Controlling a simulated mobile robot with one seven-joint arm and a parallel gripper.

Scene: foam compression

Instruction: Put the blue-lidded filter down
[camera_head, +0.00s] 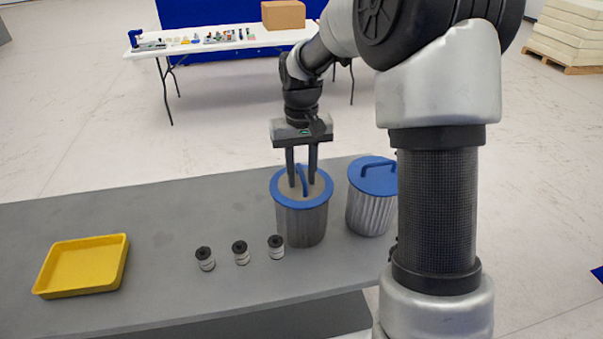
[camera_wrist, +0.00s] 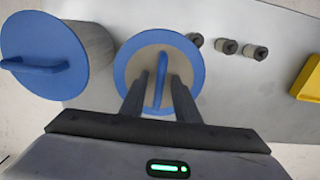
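A ribbed grey filter canister with a blue rim, grey top and blue bar handle (camera_head: 303,218) stands upright on the grey table. It also shows in the wrist view (camera_wrist: 128,62). My gripper (camera_head: 302,184) points down over its top, with the fingers on either side of the handle. In the wrist view my gripper (camera_wrist: 160,78) shows gaps between the fingers and the handle. A second ribbed canister with a full blue lid and handle (camera_head: 371,210) stands to its right, partly hidden by my arm. It is at the left in the wrist view (camera_wrist: 45,48).
Three small dark-capped jars (camera_head: 240,252) stand in a row left of the canisters. A yellow tray (camera_head: 84,266) lies at the table's left. The grey table (camera_head: 160,215) is bare between. A white folding table (camera_head: 222,45) with small items and a cardboard box (camera_head: 283,15) stands behind.

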